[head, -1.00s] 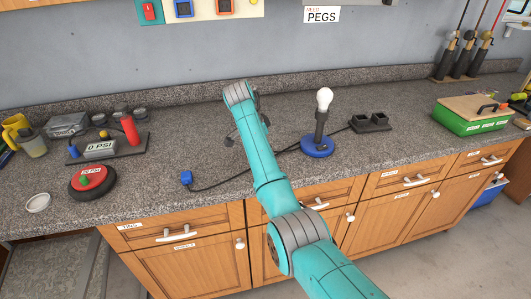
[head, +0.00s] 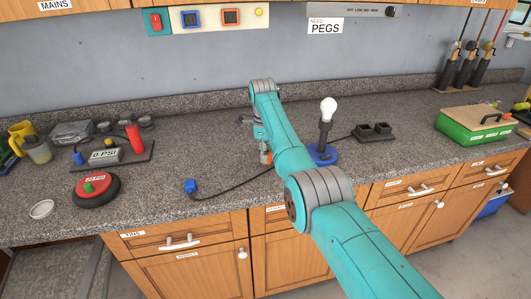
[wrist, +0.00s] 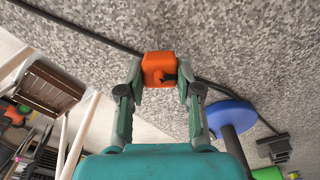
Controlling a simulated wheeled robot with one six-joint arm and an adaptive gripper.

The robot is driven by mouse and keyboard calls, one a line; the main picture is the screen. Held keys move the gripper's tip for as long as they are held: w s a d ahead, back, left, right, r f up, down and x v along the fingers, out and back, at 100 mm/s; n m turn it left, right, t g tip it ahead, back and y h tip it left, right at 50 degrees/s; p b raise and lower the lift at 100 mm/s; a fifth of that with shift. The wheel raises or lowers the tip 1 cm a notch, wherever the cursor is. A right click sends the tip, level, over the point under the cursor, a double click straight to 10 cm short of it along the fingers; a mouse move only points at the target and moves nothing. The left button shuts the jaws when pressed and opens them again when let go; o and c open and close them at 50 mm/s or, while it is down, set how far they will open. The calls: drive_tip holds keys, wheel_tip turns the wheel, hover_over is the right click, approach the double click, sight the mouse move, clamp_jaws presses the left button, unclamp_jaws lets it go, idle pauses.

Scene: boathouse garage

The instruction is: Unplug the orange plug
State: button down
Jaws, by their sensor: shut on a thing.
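The orange plug (wrist: 160,66) is a small block with a dark part on its face, held between the fingertips of my gripper (wrist: 160,84) in the wrist view. In the head view my gripper (head: 264,146) is over the counter, left of the lamp, with the orange plug (head: 266,157) showing at its tip. Whether the plug touches the counter is unclear. The orange-framed socket (head: 231,17) on the wall panel shows a dark face with no plug in it. The plug's own cord cannot be made out.
A blue plug (head: 190,186) lies on the counter, its black cord running right. The lamp with a blue base (head: 322,154) stands close right of my gripper, with a black twin block (head: 374,131) beyond. A blue-framed socket (head: 190,19) is on the panel.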

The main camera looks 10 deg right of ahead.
drive_tip(key=m, duration=0.3)
drive_tip(key=shift+s+f+t+y, duration=0.1)
drive_tip(key=shift+s+t+y, duration=0.2)
drive_tip(key=shift+t, duration=0.1)
drive_tip(key=shift+s+a+r+m+t, duration=0.1)
drive_tip(key=shift+s+r+m+t, duration=0.1)
drive_tip(key=shift+m, duration=0.35)
drive_tip(key=shift+s+r+m+t, duration=0.1)
drive_tip(key=shift+s+m, duration=0.1)
drive_tip(key=shift+m, duration=0.35)
drive_tip(key=m, duration=0.1)
drive_tip(key=s+r+m+t, duration=0.1)
drive_tip(key=shift+s+a+r+m, duration=0.15)
drive_tip(key=shift+s+m, duration=0.1)
drive_tip(key=shift+m, duration=0.15)
drive_tip(key=shift+s+r+m, duration=0.3)
drive_tip(key=shift+r+m, duration=0.05)
drive_tip(key=shift+m, duration=0.25)
drive_tip(key=shift+r, duration=0.1)
drive_tip(key=shift+f, duration=1.55)
drive_tip(key=shift+f, duration=0.8)
drive_tip(key=c, duration=0.7)
unclamp_jaws()
